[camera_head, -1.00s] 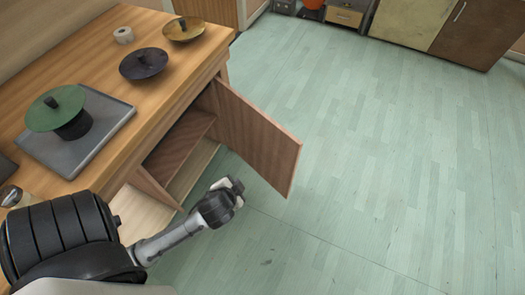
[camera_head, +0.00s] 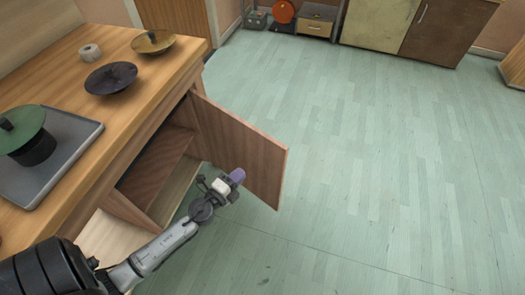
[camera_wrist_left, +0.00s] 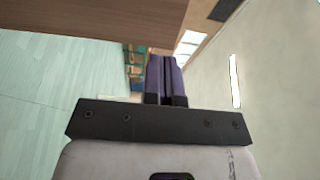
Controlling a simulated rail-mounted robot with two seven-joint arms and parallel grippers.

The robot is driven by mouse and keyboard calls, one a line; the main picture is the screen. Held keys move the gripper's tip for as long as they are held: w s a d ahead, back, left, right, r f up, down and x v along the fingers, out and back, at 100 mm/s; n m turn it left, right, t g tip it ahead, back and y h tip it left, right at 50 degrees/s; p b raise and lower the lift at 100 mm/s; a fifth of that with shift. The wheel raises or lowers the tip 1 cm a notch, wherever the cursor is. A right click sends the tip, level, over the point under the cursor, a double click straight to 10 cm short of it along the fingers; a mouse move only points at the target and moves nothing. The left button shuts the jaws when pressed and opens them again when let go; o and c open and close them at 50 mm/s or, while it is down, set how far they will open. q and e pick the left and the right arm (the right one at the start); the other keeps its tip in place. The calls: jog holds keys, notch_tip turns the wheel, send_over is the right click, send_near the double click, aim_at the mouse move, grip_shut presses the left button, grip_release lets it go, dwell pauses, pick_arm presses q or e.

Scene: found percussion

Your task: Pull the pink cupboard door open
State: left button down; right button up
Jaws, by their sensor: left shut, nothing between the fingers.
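The cupboard door (camera_head: 240,145), a pinkish-brown wood panel, stands swung wide out from the counter front in the head view, with its inner face towards me. The cupboard (camera_head: 160,165) behind it is open, with a brown shelf inside. My left gripper (camera_head: 237,176) is shut and empty. Its purple fingertips overlap the lower part of the door's inner face; I cannot tell whether they touch. In the left wrist view the shut purple fingers (camera_wrist_left: 166,77) point up the picture, and a brown wood panel (camera_wrist_left: 100,18) fills the upper left. My right gripper is not in view.
The countertop (camera_head: 130,120) holds a grey tray (camera_head: 75,155) with a green disc (camera_head: 22,130), a dark cymbal (camera_head: 110,78), a brass cymbal (camera_head: 153,41) and a white roll (camera_head: 90,53). The pale green floor (camera_head: 380,150) right of the door is clear. Low cabinets (camera_head: 415,25) stand far back.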

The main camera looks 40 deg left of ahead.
aim_at(267, 146)
pick_arm(q)
jog(key=w, duration=0.7)
jog(key=w+a+p, duration=0.1)
jog(key=w, duration=0.3)
jog(key=shift+w+r, duration=0.1)
jog(key=shift+w, duration=0.75)
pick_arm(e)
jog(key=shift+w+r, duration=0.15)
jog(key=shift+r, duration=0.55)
